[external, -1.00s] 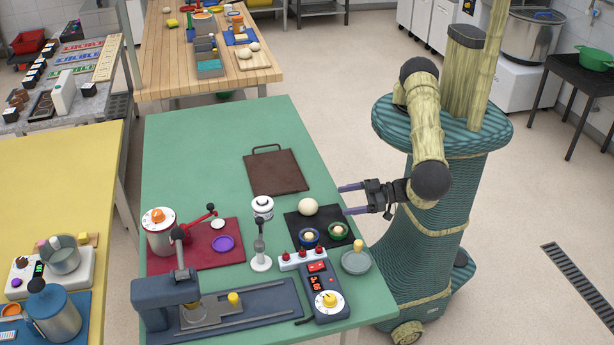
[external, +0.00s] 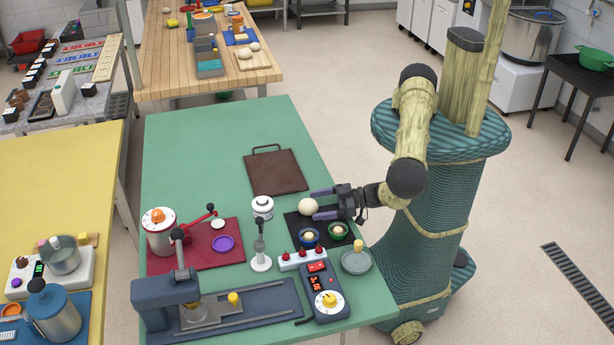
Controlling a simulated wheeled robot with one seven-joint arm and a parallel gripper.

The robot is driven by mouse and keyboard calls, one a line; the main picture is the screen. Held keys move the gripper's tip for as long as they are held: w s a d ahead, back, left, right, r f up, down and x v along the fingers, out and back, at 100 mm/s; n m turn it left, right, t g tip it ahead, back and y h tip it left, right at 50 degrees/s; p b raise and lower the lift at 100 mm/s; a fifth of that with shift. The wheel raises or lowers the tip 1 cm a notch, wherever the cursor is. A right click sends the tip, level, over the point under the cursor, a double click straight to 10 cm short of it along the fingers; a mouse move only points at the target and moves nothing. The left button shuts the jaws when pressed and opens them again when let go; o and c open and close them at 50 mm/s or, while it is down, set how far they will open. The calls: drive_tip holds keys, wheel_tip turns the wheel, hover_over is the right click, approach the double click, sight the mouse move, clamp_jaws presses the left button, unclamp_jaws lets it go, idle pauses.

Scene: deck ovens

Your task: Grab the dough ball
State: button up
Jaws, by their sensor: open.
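The dough ball (external: 308,207) is a pale, cream-coloured ball on the black mat (external: 293,226) near the right side of the green table. My gripper (external: 318,203) reaches in from the right with its purple fingers pointing left. The fingers are open, and their tips are at the right side of the ball, one towards the back and one towards the front. I cannot tell whether they touch it.
A blue bowl (external: 304,244) and a green bowl (external: 337,237) stand just in front of the ball on the mat. A brown board (external: 276,180) lies behind it. A white-topped stand (external: 262,206) is to the left. The table's back left is clear.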

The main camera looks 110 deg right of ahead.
drive_tip(key=shift+x, duration=0.8)
drive_tip(key=c, duration=1.1)
